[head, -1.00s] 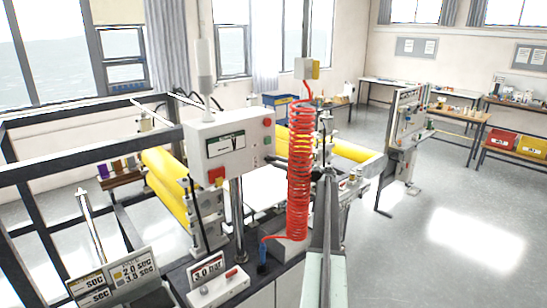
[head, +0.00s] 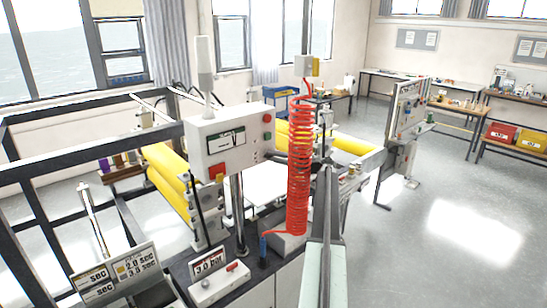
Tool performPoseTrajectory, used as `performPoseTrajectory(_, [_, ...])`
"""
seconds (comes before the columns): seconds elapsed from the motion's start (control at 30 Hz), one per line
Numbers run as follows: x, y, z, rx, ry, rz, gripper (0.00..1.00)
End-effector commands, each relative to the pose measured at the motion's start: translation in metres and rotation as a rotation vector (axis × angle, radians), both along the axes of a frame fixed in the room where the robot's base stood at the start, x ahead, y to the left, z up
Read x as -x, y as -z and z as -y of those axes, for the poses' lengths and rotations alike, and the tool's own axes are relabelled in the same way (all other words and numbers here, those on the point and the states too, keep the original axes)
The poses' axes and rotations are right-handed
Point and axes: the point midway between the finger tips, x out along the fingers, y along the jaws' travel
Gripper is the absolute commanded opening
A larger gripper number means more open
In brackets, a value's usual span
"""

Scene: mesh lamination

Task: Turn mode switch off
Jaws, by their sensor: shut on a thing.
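The white control box (head: 225,146) stands on a post at the middle left, with a screen, an orange-red square and red and green buttons on its right part. My arm reaches up from the bottom centre, passing right of the red coiled hose. Its dark end runs left behind the hose to my gripper (head: 271,156), at the lower right edge of the box. The gripper is small and partly hidden. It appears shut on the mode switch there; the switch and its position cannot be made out.
The red coiled hose (head: 299,165) hangs in front of my arm's end. A white 3.0 bar unit (head: 217,284) and a timer display (head: 120,272) stand at the front. Yellow rollers (head: 165,180) and a dark frame (head: 85,106) lie left. The floor at right is clear.

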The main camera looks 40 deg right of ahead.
Motion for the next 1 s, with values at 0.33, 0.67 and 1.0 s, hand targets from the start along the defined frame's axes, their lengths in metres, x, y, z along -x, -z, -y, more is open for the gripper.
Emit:
performPoseTrajectory(0.33, [0.000,0.001,0.000,0.002,0.000,-0.002,0.35])
performPoseTrajectory(0.67, [0.020,0.000,0.006,0.000,0.001,-0.001,0.35])
performPoseTrajectory(1.0, [0.074,0.000,0.024,0.002,0.000,-0.002,0.35])
